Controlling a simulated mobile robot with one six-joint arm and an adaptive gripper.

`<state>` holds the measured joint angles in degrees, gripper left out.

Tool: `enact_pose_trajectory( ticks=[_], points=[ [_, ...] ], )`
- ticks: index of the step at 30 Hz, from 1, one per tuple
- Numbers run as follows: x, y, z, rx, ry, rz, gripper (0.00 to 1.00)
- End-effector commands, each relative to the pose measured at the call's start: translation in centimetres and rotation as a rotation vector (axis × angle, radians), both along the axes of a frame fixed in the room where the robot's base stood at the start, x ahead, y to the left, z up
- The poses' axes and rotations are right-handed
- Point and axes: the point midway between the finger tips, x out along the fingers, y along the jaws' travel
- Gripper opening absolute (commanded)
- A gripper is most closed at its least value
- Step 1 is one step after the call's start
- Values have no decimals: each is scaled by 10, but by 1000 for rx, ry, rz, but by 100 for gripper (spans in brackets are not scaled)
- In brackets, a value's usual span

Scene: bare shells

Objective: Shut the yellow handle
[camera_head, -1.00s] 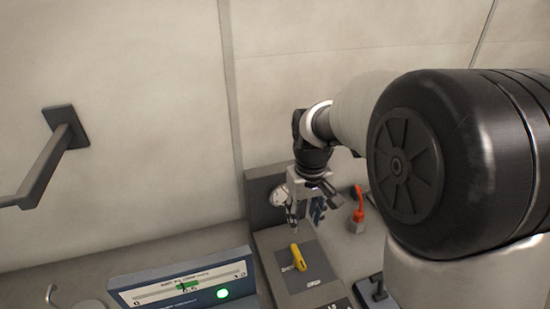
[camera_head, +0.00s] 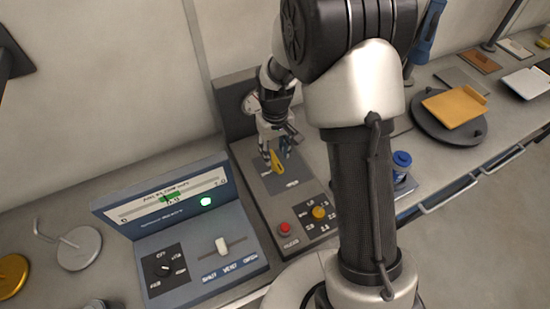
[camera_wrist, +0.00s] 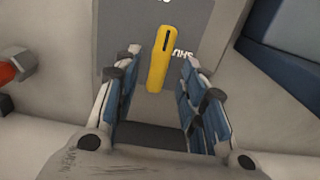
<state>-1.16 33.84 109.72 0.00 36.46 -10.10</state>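The yellow handle (camera_head: 277,160) is on a grey plate (camera_head: 293,184) of the bench panel. My gripper (camera_head: 276,152) is pointed down at it and hides part of it in the head view. In the wrist view the yellow handle (camera_wrist: 158,72) stands lengthwise between my two blue-padded fingers, with its far end reaching past the tips. The fingers of my gripper (camera_wrist: 160,58) are apart, with a visible gap on each side of the handle. A white label, partly hidden and seeming to read "SHUT" (camera_wrist: 184,53), is right of the handle.
A red button (camera_head: 285,228) and a yellow knob (camera_head: 319,212) are in front of the plate. A blue console (camera_head: 190,235) with a lit green lamp stands to the left. A red part (camera_wrist: 12,66) is near the left edge of the wrist view. A wall rises behind.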

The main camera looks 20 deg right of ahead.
Motion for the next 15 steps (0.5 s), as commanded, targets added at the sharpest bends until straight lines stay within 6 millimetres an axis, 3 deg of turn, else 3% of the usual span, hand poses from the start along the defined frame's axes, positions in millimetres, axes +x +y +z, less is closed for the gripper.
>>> enact_pose_trajectory(
  ticks=[6,15],
  points=[
    [0,0,-27,0,0,0,38],
    [0,0,-32,0,-1,0,38]
  ],
)
